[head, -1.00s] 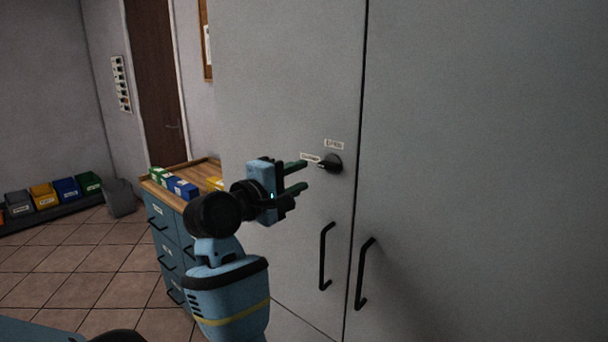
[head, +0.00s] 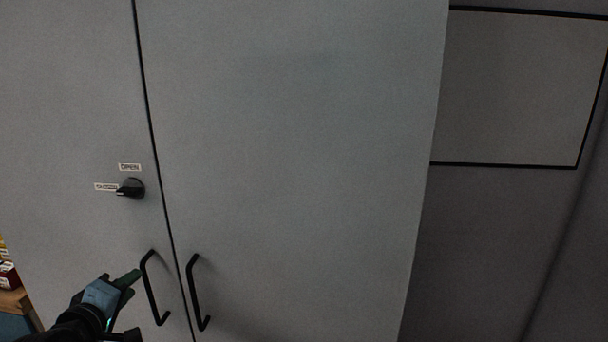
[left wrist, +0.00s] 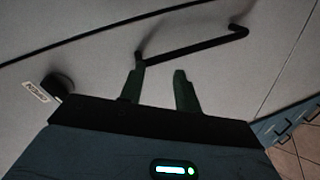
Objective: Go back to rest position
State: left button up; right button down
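My left gripper (head: 130,302) is at the lower left of the head view, in front of the grey cabinet's left door. In the left wrist view its two dark green fingers (left wrist: 160,86) stand apart with nothing between them. The left door handle (head: 153,290), a black bar, is just beyond the fingertips; it also shows in the left wrist view (left wrist: 195,46). One fingertip overlaps the handle's end in that view, and I cannot tell whether they touch. My right gripper is in neither view.
The cabinet (head: 300,130) has both doors shut. Its black knob (head: 132,188) sits beside the OPEN label (head: 129,167) and a second label. The right handle (head: 197,293) is close by. A framed board (head: 520,90) hangs at the right. A wooden-topped drawer unit (head: 14,302) shows at lower left.

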pick_arm(q)
jog(key=s+d+f+m+g, duration=0.1)
jog(key=s+d+f+m, duration=0.15)
jog(key=f, duration=0.55)
jog(key=s+d+f+m+g, duration=0.1)
jog(key=s+f+m, duration=0.2)
jog(key=f, duration=0.5)
jog(key=s+d+f+m+g+h, duration=0.1)
jog(key=s+d+f+m, duration=0.3)
jog(key=s+f, duration=0.6)
jog(key=s+d+f+m+g, duration=0.2)
jog(key=s+d+f+m, duration=0.3)
jog(key=s+f, duration=0.5)
jog(key=s+d, duration=0.1)
jog(key=s, duration=0.3)
jog(key=shift+d+g+h, duration=0.15)
jog(key=shift+g+h, duration=0.25)
jog(key=shift+f+m, duration=0.1)
jog(key=shift+m, duration=0.15)
